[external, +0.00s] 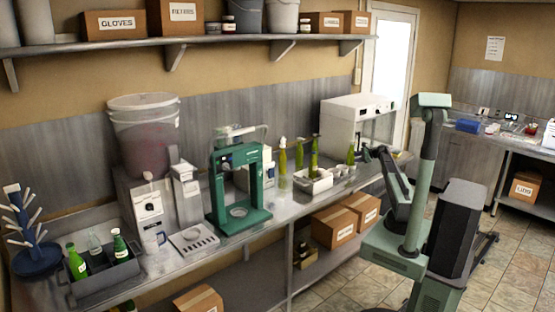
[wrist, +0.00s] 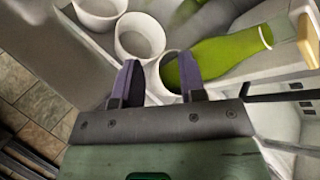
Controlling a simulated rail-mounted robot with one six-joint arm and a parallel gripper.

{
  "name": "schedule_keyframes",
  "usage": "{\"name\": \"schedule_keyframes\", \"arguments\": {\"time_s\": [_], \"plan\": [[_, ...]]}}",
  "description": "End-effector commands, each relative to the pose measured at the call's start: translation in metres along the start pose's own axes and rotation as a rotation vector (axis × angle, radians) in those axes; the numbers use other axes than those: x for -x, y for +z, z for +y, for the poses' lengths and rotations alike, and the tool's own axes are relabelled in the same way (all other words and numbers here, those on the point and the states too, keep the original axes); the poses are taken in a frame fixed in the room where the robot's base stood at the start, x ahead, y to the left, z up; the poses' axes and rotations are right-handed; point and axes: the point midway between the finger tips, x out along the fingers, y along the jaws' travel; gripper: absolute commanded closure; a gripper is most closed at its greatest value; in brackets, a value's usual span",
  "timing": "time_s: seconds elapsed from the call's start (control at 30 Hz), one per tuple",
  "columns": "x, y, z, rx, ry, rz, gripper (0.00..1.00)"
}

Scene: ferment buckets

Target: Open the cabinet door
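The white cabinet (external: 347,127) stands on the far end of the counter, with a panel of dark knobs on its upper front. Its lower front is partly hidden by my arm, and I cannot tell how its door stands. A white surface with dark bars (wrist: 290,90) shows at the right of the wrist view; I cannot tell if it is the cabinet.
A green bottle (wrist: 222,54) and white cups (wrist: 141,36) lie just beyond the fingers. A white tray (external: 314,183) and several green bottles stand left of the cabinet. A green press (external: 216,185) stands farther left. Boxes (external: 335,225) sit on the shelf below. The floor is tiled.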

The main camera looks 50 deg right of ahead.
Motion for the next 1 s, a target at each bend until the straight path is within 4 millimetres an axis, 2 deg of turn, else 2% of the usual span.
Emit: {"name": "schedule_keyframes", "arguments": {"time_s": [0.03,0.1,0.13,0.2,0.33,0.47,0.57,0.8,1.0], "plan": [[0.024,-0.026,-0.039,-0.150,-0.102,-0.042,0.62],[0.055,-0.045,-0.080,-0.387,-0.232,-0.142,0.62],[0.067,-0.052,-0.095,-0.478,-0.275,-0.187,0.62],[0.087,-0.061,-0.118,-0.632,-0.341,-0.275,0.62],[0.101,-0.065,-0.130,-0.733,-0.376,-0.338,0.62],[0.096,-0.063,-0.131,-0.732,-0.373,-0.339,0.62],[0.083,-0.061,-0.137,-0.731,-0.373,-0.338,0.62],[0.032,-0.051,-0.162,-0.729,-0.371,-0.337,0.62],[0.007,-0.046,-0.174,-0.728,-0.372,-0.336,0.62]]}}
